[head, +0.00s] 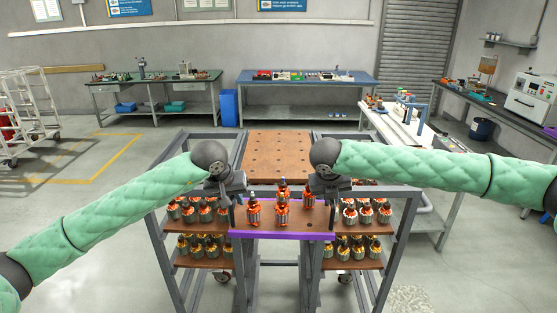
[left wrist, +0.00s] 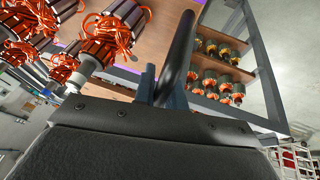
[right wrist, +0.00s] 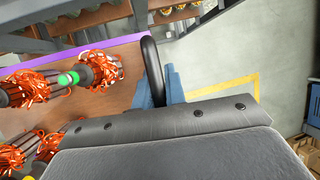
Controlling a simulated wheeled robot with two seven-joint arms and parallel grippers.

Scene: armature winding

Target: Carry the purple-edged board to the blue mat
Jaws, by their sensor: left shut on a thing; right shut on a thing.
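The purple-edged board (head: 262,228) is a brown tray with its purple edge toward me, between the two sides of a grey rack. Several copper-wound armatures (head: 281,212) stand on it. My left gripper (head: 233,194) is shut on a black handle (left wrist: 180,55) at the board's left side. My right gripper (head: 327,190) is shut on the matching handle (right wrist: 152,68) at its right side. The purple edge also shows in the right wrist view (right wrist: 75,50). I cannot tell whether the board rests on the rack or is lifted. I cannot make out a separate blue mat; a back bench (head: 300,77) has a blue top.
The grey rack (head: 396,240) holds shelves of armatures on both sides. A brown board with holes (head: 279,155) lies behind the held board. A white-topped bench (head: 405,128) stands right, a dark workbench (head: 190,84) back left. Open floor lies left by a white cart (head: 30,95).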

